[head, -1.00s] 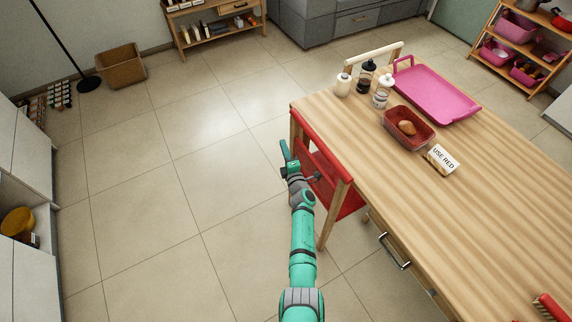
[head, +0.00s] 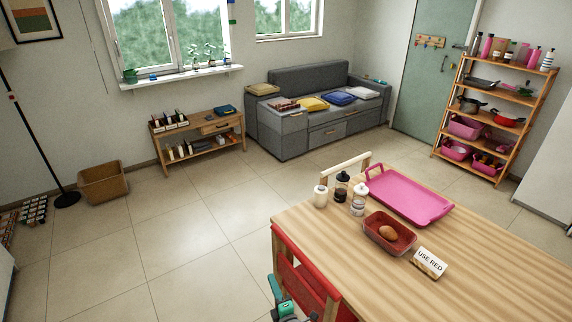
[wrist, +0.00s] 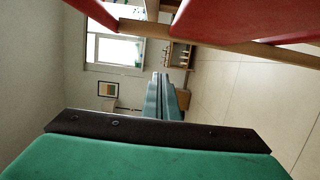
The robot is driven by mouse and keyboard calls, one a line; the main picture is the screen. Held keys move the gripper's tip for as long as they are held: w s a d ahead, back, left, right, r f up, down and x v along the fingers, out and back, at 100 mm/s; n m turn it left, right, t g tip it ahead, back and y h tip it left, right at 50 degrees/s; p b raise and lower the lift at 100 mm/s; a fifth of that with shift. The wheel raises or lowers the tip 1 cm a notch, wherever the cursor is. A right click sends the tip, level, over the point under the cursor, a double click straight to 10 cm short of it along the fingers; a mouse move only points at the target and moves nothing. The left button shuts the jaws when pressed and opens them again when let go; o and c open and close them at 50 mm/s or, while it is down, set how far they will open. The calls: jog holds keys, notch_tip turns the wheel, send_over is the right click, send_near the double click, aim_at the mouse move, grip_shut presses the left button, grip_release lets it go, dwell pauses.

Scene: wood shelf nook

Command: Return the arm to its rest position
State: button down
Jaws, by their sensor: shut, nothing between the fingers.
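In the head view only a small teal and grey part of my arm shows at the bottom edge, beside the red chair (head: 300,284). The chair's red panel and wooden bar also cross the top of the wrist view (wrist: 235,20), near my wrist. The rest of my arm is below the head view.
The wooden table (head: 470,265) fills the lower right, bearing a red bin (head: 376,238) with a brown item, a USE RED sign (head: 428,262), a pink tray (head: 420,205) and several bottles. Open floor (head: 130,265) lies to the left. A shelf (head: 545,90) stands at the back right.

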jog(key=s+a+r+m+t+h, duration=0.1)
jog(key=s+m+h, duration=0.2)
jog(key=s+m, duration=0.8)
jog(key=s+a+r+m+h, duration=0.1)
jog(key=s+r+m+h, duration=0.15)
jog(key=s, duration=1.55)
jog(key=s+d+r+m+g, duration=0.1)
jog(key=s+d+r+m, duration=0.3)
jog(key=s, duration=0.7)
jog(key=s+d+r+m+g+h, duration=0.1)
jog(key=s+d+r+m, duration=0.3)
jog(key=s+r, duration=0.5)
jog(key=shift+s+d+r+m, duration=0.25)
jog(key=shift+s+m, duration=0.3)
jog(key=shift+s, duration=0.5)
jog(key=shift+s+a+h, duration=0.1)
jog(key=shift+a+h, duration=0.05)
jog(key=shift+h, duration=0.1)
